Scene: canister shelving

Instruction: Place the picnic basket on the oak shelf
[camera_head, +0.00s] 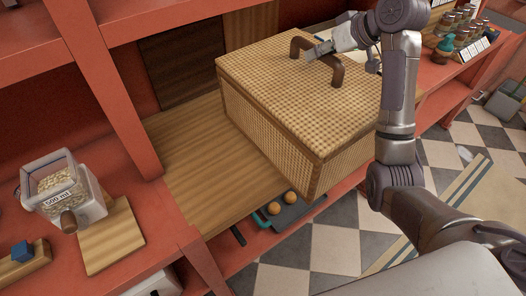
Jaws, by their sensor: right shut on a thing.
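The picnic basket (285,85) is a large woven wicker box with a brown arched handle (335,70) on its lid. It is at the upper middle, over the right part of the oak shelf (205,160), with its front corner jutting past the shelf's front edge. I cannot tell whether its underside touches the shelf. My right gripper (318,52) is shut on the handle, its arm coming in from the right. My left gripper is not in view.
A glass canister of pale contents (68,190) stands on the red counter at left, beside a wooden board (112,238). A red upright (105,90) borders the oak shelf on the left. Several jars (457,20) stand at upper right. Round orange-brown things (274,208) lie on a lower tray.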

